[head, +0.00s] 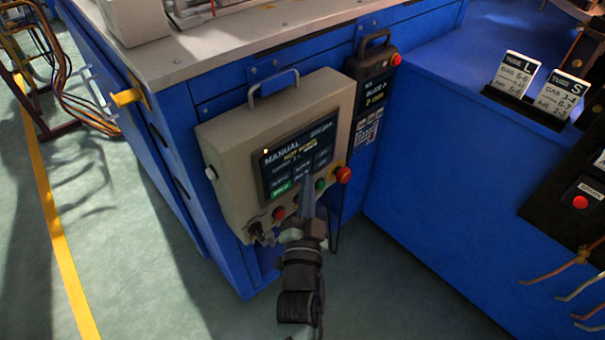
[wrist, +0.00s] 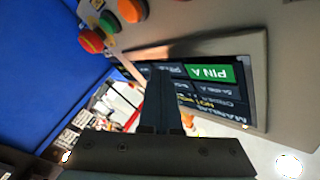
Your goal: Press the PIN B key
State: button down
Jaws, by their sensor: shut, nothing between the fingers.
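The beige control panel (head: 229,145) hangs on the blue cabinet, with a dark touch screen (head: 297,146) headed MANUAL. In the wrist view the screen (wrist: 253,92) appears upside down. Its green key reads PIN A (wrist: 208,72); in the head view the green key (head: 283,188) sits at the lower left of the screen. A dark key (wrist: 173,70) beside it is partly hidden by my fingers, and its label is too blurred to read. My gripper (head: 309,182) is shut and empty over the lower screen. Its tips also show in the wrist view (wrist: 160,72); contact cannot be told.
Below the screen are a red button (head: 279,212), a green button (head: 320,184) and a red knob (head: 343,174), close to my fingers. A black handheld unit (head: 372,88) hangs to the right. Label cards (head: 515,72) stand on the blue surface.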

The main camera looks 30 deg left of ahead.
jog(key=shift+d+p, duration=0.15)
jog(key=shift+p, duration=0.15)
jog(key=shift+s+d+r+p, duration=0.1)
jog(key=shift+s+d+p, duration=0.1)
jog(key=shift+d+p, duration=0.25)
jog(key=shift+s+d, duration=0.1)
jog(key=d+p, duration=0.1)
jog(key=s+d+p, duration=0.1)
jog(key=d+p, duration=0.2)
jog(key=p, duration=0.1)
jog(key=shift+s+d, duration=0.35)
dwell(0.5)
